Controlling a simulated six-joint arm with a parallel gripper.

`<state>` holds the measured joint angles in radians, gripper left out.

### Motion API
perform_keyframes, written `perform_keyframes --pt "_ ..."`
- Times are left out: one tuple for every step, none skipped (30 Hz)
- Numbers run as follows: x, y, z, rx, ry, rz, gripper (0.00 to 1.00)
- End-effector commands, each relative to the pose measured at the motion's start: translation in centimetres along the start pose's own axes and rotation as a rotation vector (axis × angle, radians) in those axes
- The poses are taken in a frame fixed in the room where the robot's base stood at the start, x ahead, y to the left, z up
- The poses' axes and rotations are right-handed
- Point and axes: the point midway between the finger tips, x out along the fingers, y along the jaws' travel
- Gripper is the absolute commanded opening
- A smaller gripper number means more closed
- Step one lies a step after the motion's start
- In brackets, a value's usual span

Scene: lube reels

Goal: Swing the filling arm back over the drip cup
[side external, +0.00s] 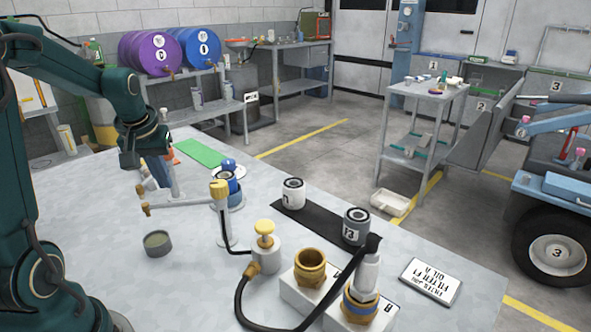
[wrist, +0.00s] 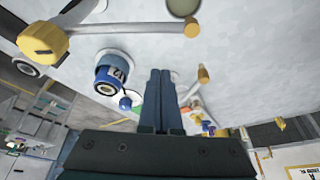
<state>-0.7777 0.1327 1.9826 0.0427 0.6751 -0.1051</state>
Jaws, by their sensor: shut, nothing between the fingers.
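The filling arm is a grey bar (side external: 181,204) running left from a yellow-capped post (side external: 220,192) to a brass tip (side external: 146,209). In the wrist view its yellow cap (wrist: 42,39) is upper left and its brass tip (wrist: 191,29) is upper centre. The drip cup (side external: 157,244), a low dark cup with a greenish inside, stands on the table below the tip in the side view. In the wrist view the cup (wrist: 183,6) is cut by the top edge, beside the tip. My gripper (side external: 157,184) is shut and empty, apart from the bar; its fingers (wrist: 161,76) point at the table.
A blue-labelled filter (wrist: 112,73) stands on a round base (side external: 229,203) behind the post. A second brass-ended rod (side external: 139,189) is close to my gripper. White (side external: 292,193) and grey (side external: 356,226) filters stand on a black strip.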

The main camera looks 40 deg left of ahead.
Motion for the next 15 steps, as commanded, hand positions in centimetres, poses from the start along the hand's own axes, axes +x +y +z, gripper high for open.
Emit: perform_keyframes --pt "-0.8 0.0 -0.2 0.0 0.006 0.001 0.0" --pt "-1.4 0.1 -0.2 0.0 0.008 0.001 0.0" --pt "-2.0 0.1 -0.2 0.0 0.008 0.001 0.0" --pt "-2.5 0.1 -0.1 0.0 0.008 0.001 0.0" --pt "-3.0 0.1 -0.1 0.0 0.008 0.001 0.0" --pt "-3.7 0.1 -0.2 0.0 0.008 0.001 0.0" --pt "-4.2 0.2 -0.2 0.0 0.008 0.001 0.0" --pt "-4.7 0.2 -0.1 0.0 0.008 0.001 0.0" --pt "-5.4 0.2 -0.1 0.0 0.008 0.001 0.0" --pt "-6.0 0.2 -0.1 0.0 0.008 0.001 0.0" --pt "-6.5 0.3 -0.1 0.0 0.008 0.001 0.0" --pt "-7.1 0.3 -0.1 0.001 0.007 0.001 0.0" --pt "-7.6 0.3 -0.1 0.001 0.008 0.001 0.0" --pt "-8.0 0.3 -0.1 0.001 0.007 0.001 0.0" --pt "-8.5 0.3 -0.1 0.001 0.005 0.001 0.0"
